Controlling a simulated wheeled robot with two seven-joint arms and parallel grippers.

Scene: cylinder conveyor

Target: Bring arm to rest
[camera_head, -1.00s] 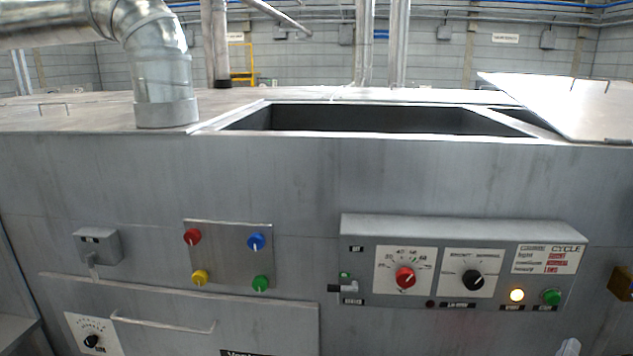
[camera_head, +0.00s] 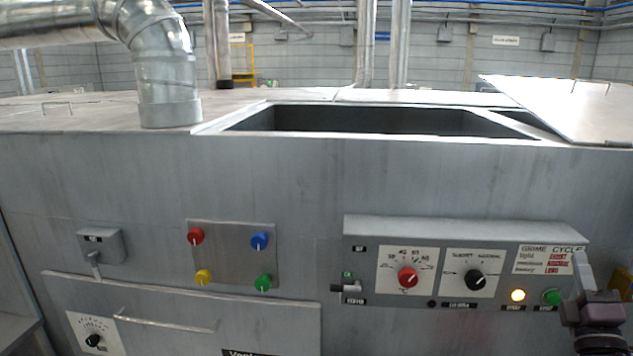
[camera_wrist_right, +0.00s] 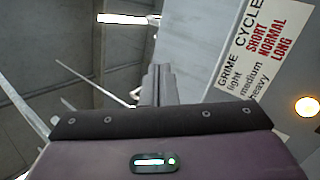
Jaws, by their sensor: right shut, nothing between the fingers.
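My right gripper (camera_head: 582,268) is at the lower right of the head view, in front of the right end of the control panel (camera_head: 372,296). Its fingers point up, are shut and hold nothing. They overlap the right edge of the grime cycle label (camera_head: 540,262) and stand beside the green button (camera_head: 552,297). In the right wrist view the closed fingers (camera_wrist_right: 158,84) point up the picture, with the label (camera_wrist_right: 258,45) to their right. Whether the fingers touch the panel cannot be told. My left gripper is not in view.
The panel carries a red dial (camera_head: 407,277), a black dial (camera_head: 475,280) and a lit lamp (camera_head: 518,295). Above is an open hatch (camera_head: 370,120) with a raised lid (camera_head: 565,105). A metal duct (camera_head: 168,75) stands at the left. A yellow-brown box (camera_head: 622,283) is at the far right.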

